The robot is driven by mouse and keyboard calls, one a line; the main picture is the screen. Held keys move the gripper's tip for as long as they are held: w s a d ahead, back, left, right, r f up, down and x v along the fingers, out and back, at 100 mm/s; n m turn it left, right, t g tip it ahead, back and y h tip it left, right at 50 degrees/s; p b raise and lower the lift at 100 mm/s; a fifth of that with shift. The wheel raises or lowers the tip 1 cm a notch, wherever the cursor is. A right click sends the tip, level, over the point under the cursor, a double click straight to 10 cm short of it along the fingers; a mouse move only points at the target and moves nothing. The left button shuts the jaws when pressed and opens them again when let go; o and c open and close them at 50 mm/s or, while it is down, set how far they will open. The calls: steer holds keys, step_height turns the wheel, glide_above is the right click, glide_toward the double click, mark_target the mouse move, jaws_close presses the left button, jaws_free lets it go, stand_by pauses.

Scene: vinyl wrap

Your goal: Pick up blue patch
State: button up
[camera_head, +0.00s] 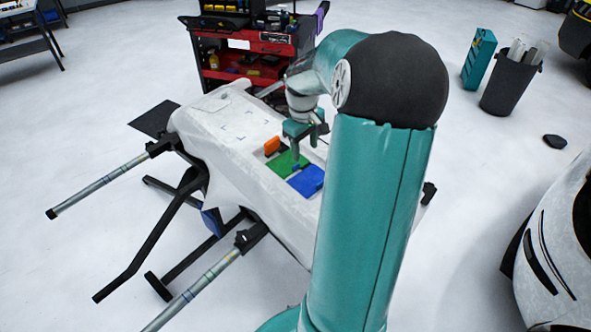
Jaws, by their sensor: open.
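The blue patch (307,181) lies flat on the white-covered stand, at the near end of a row of coloured pieces. A green patch (287,163) lies just beyond it, up and to the left. My gripper (308,152) points down above the green patch, a little beyond the blue one. It is open, and I see nothing between its fingers. The right edge of the blue patch is close to my teal arm, which hides part of the stand there.
An orange piece (272,145) lies beyond the green patch. The white-covered stand (225,140) has bare room at its far left. A red tool cart (255,65) stands behind. A black bin (507,88) and a teal box (479,58) stand at the back right.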

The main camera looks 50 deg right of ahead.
steer(key=s+d+f, duration=0.2)
steer(key=d+f, duration=0.1)
steer(key=d, duration=0.2)
glide_toward(309, 181)
steer(key=shift+y, duration=0.4)
steer(key=s, duration=0.3)
steer(key=s+f, duration=0.1)
steer(key=shift+s+d, duration=0.3)
steer(key=shift+d+f, duration=0.1)
steer(key=shift+f, duration=2.75)
steer(key=shift+c, duration=0.2)
steer(key=c, duration=1)
